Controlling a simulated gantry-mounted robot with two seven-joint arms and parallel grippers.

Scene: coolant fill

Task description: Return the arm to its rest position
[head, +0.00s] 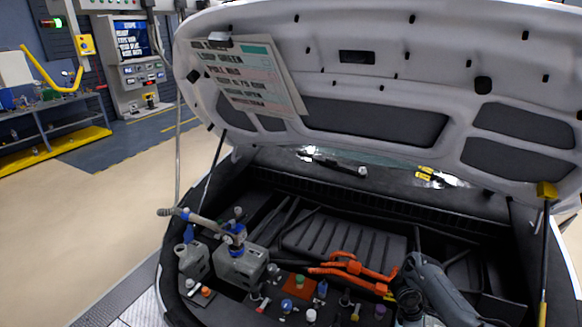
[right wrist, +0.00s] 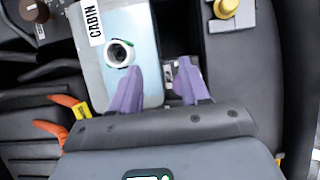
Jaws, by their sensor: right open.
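My right gripper (right wrist: 159,66) is open, with its two purple fingers apart and nothing seen between them. In the right wrist view it is over the lower edge of a pale blue tank (right wrist: 120,18) marked CABIN, which has an uncapped-looking round neck (right wrist: 119,53) close to the left fingertip. I cannot tell whether the fingers touch the tank. In the head view my right arm (head: 440,290) reaches into the engine bay at lower right; its fingers are hidden there. My left gripper is not in view.
A raised hood (head: 370,85) with a hanging instruction sheet (head: 243,72) overhangs the bay. Orange cables (head: 352,268) lie left of my right arm. Several coloured caps stand along the front, including a yellow knob (right wrist: 227,8).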

